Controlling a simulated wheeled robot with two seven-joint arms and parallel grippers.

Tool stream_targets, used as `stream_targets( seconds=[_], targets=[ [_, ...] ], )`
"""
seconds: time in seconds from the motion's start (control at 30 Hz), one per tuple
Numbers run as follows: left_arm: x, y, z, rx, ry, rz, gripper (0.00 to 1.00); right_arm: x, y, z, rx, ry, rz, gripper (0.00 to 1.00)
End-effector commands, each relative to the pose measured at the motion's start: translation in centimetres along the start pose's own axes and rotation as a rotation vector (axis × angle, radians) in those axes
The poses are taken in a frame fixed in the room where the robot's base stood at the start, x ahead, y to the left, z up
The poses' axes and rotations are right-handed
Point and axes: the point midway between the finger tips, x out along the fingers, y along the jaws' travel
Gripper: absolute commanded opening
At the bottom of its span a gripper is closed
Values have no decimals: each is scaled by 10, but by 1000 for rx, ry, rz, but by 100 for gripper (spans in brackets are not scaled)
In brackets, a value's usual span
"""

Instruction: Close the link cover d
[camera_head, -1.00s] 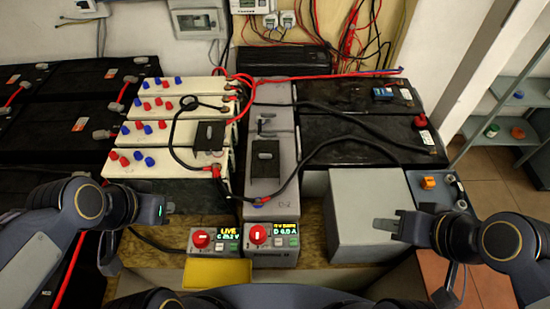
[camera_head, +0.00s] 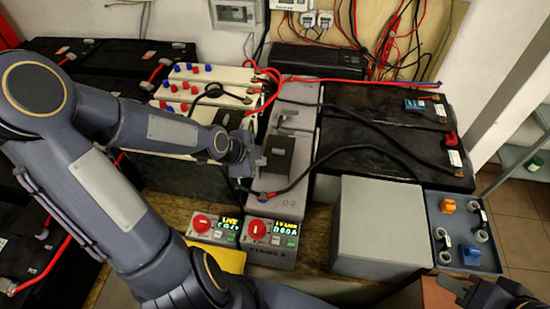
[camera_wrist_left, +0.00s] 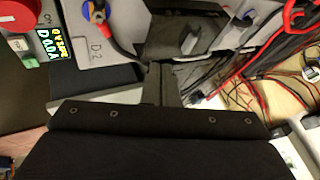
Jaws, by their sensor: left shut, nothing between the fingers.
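The link cover d (camera_head: 278,157) is a dark plate with a small grip, on the grey unit marked D-2 (camera_head: 285,195). I cannot tell how far it is tilted. My left gripper (camera_head: 246,158) is shut and empty, just left of the cover. In the left wrist view, the gripper fingers (camera_wrist_left: 161,84) point toward the dark cover (camera_wrist_left: 183,22). I cannot tell whether they touch it. My right gripper (camera_head: 456,287) is at the bottom right, away from the cover, and its jaws are unclear.
Red and black cables (camera_head: 330,150) run around the grey unit. Two control boxes with red knobs (camera_head: 256,229) stand in front. A large grey box (camera_head: 380,220) stands to the right. White batteries (camera_head: 205,75) sit left, partly behind my left arm.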

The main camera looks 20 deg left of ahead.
Motion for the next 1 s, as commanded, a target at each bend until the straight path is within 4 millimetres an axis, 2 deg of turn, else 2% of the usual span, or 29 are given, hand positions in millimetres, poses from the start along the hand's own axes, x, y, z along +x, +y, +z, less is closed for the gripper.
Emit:
stream_targets(
  seconds=[0.03, 0.1, 0.43, 0.5, 0.67, 1.0],
  targets=[
    [12, 2, 0, 5, 3, 0, 0, 10, 5, 5, 0, 0, 0, 33],
    [22, 3, 0, 6, 3, 1, 0, 16, 8, 8, 0, 0, 0, 33],
    [70, 2, -1, 4, 1, 4, 0, 30, 14, 15, 0, 1, 0, 33],
    [71, -14, -1, -3, -1, 0, 0, 24, 11, 12, 0, 0, 0, 33],
    [80, -30, -1, -2, -1, 0, 0, 22, 10, 11, 0, 1, 0, 33],
    [84, -36, 0, -2, -1, 1, 0, 22, 10, 11, 0, 1, 0, 33]
  ],
)
